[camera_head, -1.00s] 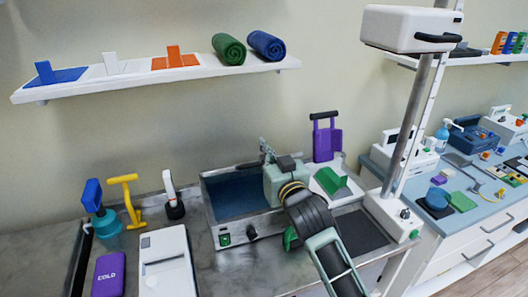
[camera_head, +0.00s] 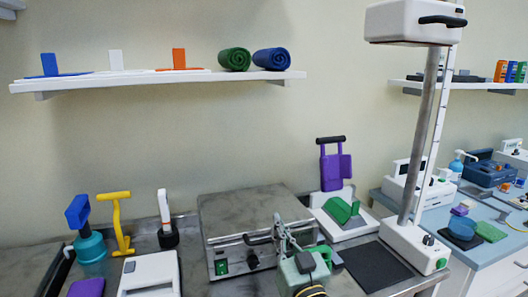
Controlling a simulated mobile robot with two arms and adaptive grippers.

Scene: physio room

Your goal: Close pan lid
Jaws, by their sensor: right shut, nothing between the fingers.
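The pan is a steel box (camera_head: 219,254) on the counter, with a green switch and a dark knob on its front. Its grey metal lid (camera_head: 245,208) lies flat over the top and hides the inside. The lid's dark handle (camera_head: 258,239) is at the front edge. My right gripper (camera_head: 279,222) is at the lid's front right, just right of the handle. Its fingers are shut and empty. Whether they touch the lid cannot be told. My left gripper is out of view.
A purple-handled item with a green block (camera_head: 341,211) stands right of the pan, beside a dark mat (camera_head: 376,267) and a white-based column (camera_head: 413,245). A black-and-white upright tool (camera_head: 167,232) and a yellow tool (camera_head: 120,225) stand left. A white shelf (camera_head: 160,79) hangs above.

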